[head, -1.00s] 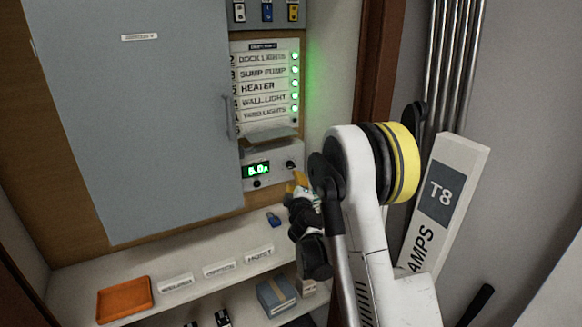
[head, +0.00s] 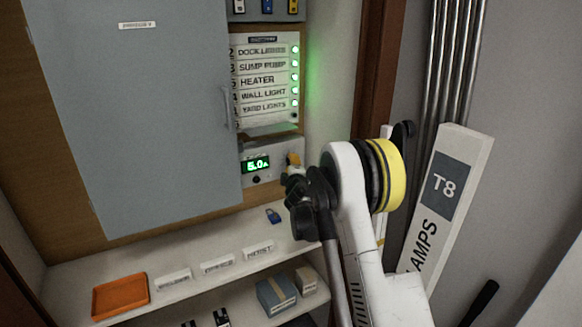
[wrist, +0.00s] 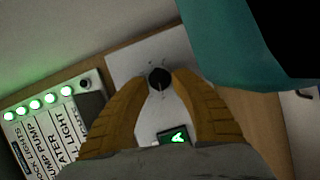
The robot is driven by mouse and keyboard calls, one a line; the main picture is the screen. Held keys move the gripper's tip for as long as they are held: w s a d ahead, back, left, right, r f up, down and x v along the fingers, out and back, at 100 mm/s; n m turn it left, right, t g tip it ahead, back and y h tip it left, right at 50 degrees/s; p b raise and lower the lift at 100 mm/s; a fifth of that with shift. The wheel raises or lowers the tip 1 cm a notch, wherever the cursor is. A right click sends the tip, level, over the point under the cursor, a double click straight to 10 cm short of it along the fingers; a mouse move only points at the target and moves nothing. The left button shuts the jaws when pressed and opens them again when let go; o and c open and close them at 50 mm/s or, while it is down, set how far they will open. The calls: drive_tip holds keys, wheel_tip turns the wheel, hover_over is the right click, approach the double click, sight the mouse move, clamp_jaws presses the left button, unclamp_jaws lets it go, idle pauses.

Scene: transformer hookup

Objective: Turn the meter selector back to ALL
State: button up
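The meter panel (head: 252,178) has a lit green display (head: 256,164) reading about 5.0 A. In the wrist view the selector, a round black knob (wrist: 159,78), sits on the pale panel above the display (wrist: 173,138). A faint light mark shows on the knob's lower part; the position labels are too small to read. My gripper (wrist: 159,84) has its two orange fingers on either side of the knob, apart. I cannot tell whether they touch it. In the head view my gripper (head: 293,160) is at the panel's right end and hides the knob.
A switch panel (head: 265,80) with several green lamps is above the meter. A grey cabinet door (head: 140,120) is at left. A T8 lamp box (head: 445,200) leans at right.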

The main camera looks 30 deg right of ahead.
clamp_jaws()
idle(0.3)
drive_tip(key=shift+f+n+t+h+b, duration=0.1)
drive_tip(key=shift+n+t+h+b, duration=0.4)
drive_tip(key=shift+n, duration=0.6)
drive_tip(key=shift+n+t, duration=0.4)
drive_tip(key=shift+n, duration=1)
unclamp_jaws()
drive_tip(key=shift+f, duration=0.1)
